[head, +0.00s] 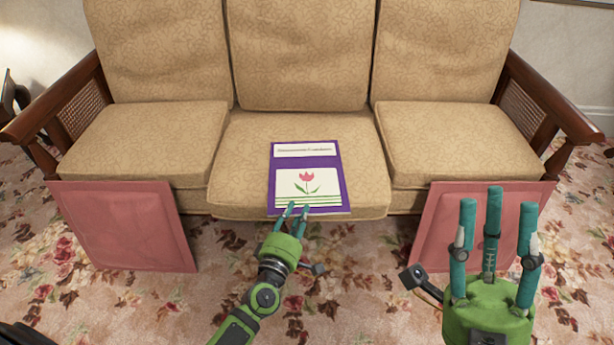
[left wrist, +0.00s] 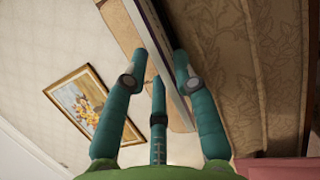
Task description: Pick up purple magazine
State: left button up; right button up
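The purple magazine (head: 330,166), with a white title strip and a red tulip on its cover, lies flat on the sofa's middle cushion, its near end at the cushion's front edge. My left gripper (head: 293,209) is at that near end, with its fingertips overlapping the cover's lower left part in the head view. In the left wrist view, the magazine's thin edge (left wrist: 160,42) runs between my spread left fingers (left wrist: 160,75). They look open; contact is unclear. My right gripper (head: 496,205) is open and empty, fingers up, in front of the right pink panel.
The beige sofa (head: 300,55) has wooden arms with woven sides. Pink panels (head: 125,225) (head: 430,220) stand at its front left and right. Floral carpet (head: 350,285) lies open between them. A framed picture (left wrist: 85,100) hangs on the wall.

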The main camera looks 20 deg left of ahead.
aim_at(301, 205)
pick_arm(q)
jog(key=w, duration=0.2)
jog(key=shift+w, duration=0.7)
jog(key=shift+c, duration=0.6)
grip_shut()
jog(key=shift+r, duration=0.15)
